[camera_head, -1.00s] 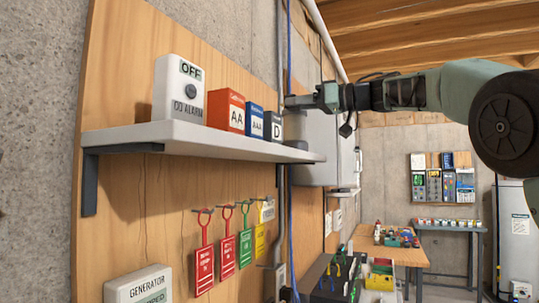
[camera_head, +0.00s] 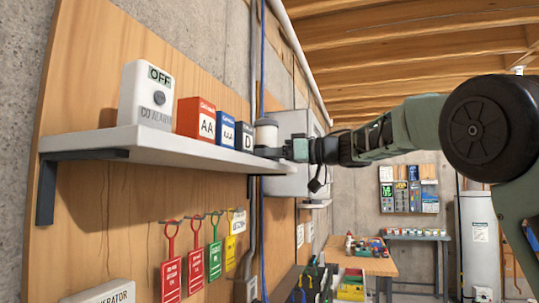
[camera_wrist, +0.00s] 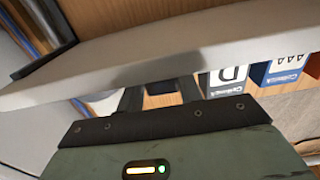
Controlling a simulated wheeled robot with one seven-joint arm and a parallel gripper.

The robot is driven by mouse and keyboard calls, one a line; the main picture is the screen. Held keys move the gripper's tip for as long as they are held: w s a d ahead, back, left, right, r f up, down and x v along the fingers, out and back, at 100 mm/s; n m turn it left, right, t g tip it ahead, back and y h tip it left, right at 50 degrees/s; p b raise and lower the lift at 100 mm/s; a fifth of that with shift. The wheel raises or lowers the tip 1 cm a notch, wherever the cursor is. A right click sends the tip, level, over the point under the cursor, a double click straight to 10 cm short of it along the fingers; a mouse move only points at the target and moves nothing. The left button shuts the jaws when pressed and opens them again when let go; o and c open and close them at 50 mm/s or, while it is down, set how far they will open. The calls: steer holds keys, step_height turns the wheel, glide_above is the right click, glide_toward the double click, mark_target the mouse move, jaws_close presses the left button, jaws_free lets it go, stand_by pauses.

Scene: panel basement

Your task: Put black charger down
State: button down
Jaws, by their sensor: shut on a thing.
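My gripper (camera_head: 284,152) is at the right end of the white wall shelf (camera_head: 150,147), close above its surface, next to a pale cylinder. In the wrist view the gripper (camera_wrist: 160,92) is shut on a small dark thing, the black charger (camera_wrist: 160,87). Only a little of the charger shows between the fingers; in the head view I cannot make it out. The shelf's pale edge (camera_wrist: 60,80) crosses the wrist view just beyond the fingertips. I cannot tell whether the charger touches the shelf.
On the shelf stand a white CO alarm (camera_head: 146,95), a red AA box (camera_head: 196,118), a blue AAA box (camera_head: 226,130), a dark D box (camera_head: 245,138) and the pale cylinder (camera_head: 266,133). Tags (camera_head: 194,258) hang below. A workbench (camera_head: 372,262) stands farther back.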

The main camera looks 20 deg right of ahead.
steer(key=shift+f, duration=0.2)
steer(key=shift+f, duration=0.35)
steer(key=c, duration=0.9)
jaws_free()
steer(key=shift+c, duration=0.2)
steer(key=shift+r, duration=0.1)
steer(key=shift+r, duration=0.25)
steer(key=shift+s+d+r, duration=0.15)
steer(key=shift+d, duration=0.15)
steer(key=b+v, duration=0.3)
steer(key=v, duration=0.8)
steer(key=shift+s+b, duration=0.15)
steer(key=shift+b, duration=0.2)
steer(key=shift+d, duration=0.1)
